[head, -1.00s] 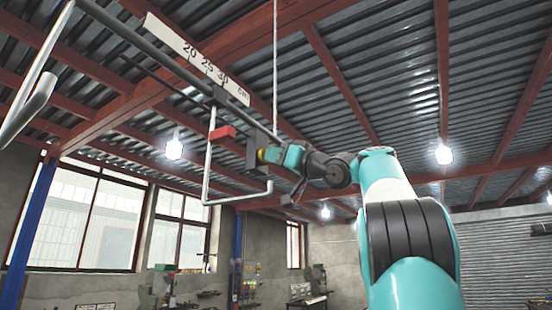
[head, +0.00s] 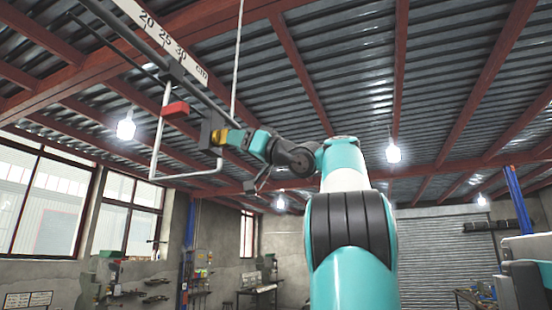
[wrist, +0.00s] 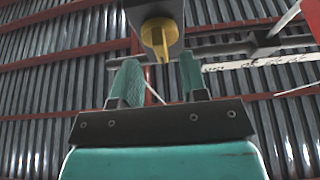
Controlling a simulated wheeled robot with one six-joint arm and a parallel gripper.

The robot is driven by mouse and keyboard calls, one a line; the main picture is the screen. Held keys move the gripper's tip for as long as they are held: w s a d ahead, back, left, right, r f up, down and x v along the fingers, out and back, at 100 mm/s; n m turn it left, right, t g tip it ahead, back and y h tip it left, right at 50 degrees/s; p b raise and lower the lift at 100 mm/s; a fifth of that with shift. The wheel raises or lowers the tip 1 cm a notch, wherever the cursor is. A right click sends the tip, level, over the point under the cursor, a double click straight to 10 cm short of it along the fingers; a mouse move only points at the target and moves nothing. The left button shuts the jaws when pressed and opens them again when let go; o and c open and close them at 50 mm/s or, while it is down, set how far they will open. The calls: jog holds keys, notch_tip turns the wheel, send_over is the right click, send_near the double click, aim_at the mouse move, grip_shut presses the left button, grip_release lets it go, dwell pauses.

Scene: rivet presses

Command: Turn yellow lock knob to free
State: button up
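The yellow lock knob (head: 219,136) sits on a dark block (head: 212,124) on the overhead rail. In the wrist view the yellow knob (wrist: 160,38) is round with a narrow tab pointing down, under the dark block. My gripper (head: 236,139) is right beside the knob in the head view, partly covering it. In the wrist view my gripper (wrist: 160,62) has its two teal fingers apart. The knob shows in the gap at the fingertips, the tab roughly between them. I see no finger clearly touching it.
A ruler plate (head: 165,38) marked in cm runs along the dark rail (head: 125,32). A red block (head: 175,110) and a bent light rod (head: 155,150) hang left of the knob. A thin cord (head: 239,65) rises close by. Grey-white equipment (head: 530,255) stands at right.

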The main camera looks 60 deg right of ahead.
jog(key=b+v, duration=0.7)
jog(key=v, duration=0.7)
jog(key=shift+b, duration=0.35)
jog(key=shift+f, duration=0.1)
